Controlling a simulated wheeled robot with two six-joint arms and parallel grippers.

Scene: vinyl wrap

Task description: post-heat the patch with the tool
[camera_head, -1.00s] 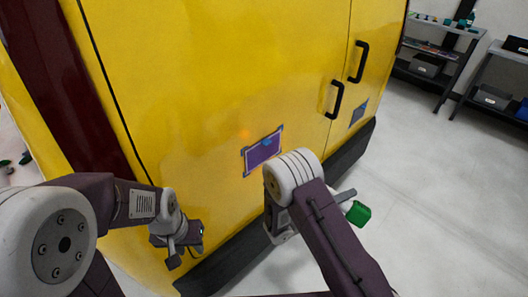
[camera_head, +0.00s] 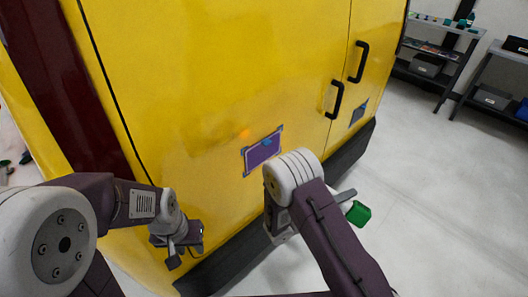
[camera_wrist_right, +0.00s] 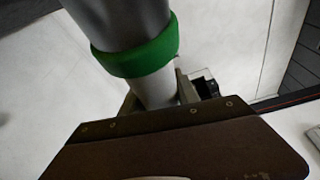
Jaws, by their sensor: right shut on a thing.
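A purple patch (camera_head: 262,152) with a grey-blue border and a small blue mark at its upper edge lies on the yellow vehicle's side panel (camera_head: 200,100). A small orange glow (camera_head: 244,133) shows on the panel just above and left of it. My right gripper (camera_wrist_right: 155,95) is shut on a grey cylindrical tool with a green band (camera_wrist_right: 140,58). In the head view, the tool's green part (camera_head: 358,213) shows to the right of my right forearm, which hides most of the gripper. My left gripper (camera_head: 178,250) hangs low near the panel, left of the patch; its jaws are unclear.
Two black door handles (camera_head: 335,98) stick out from the panel, right of the patch. A second, small grey-blue patch (camera_head: 358,112) lies farther right. A dark sill runs along the bottom. Shelves with boxes (camera_head: 427,65) stand at the back right. The floor (camera_head: 440,190) between is clear.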

